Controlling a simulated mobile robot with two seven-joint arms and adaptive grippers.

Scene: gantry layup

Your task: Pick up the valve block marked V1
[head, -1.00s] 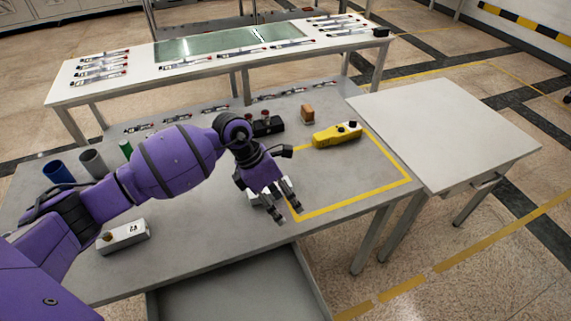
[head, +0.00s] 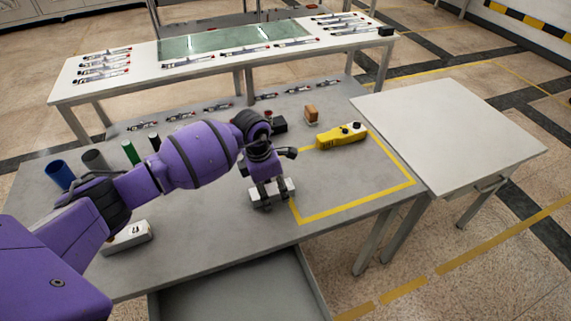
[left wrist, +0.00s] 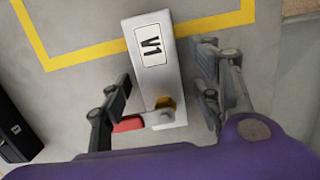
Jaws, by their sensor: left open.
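My left gripper (left wrist: 166,70) is open, with one finger on each side of the block and visible gaps between. In the head view, the left gripper (head: 274,187) points down over the block (head: 262,203), which sits on the grey table and is partly hidden by the fingers. My right gripper is not in view.
A second pale block (head: 130,238) lies at the left, partly behind my arm. Cups (head: 60,174) stand at the far left. The taped area's middle is clear.

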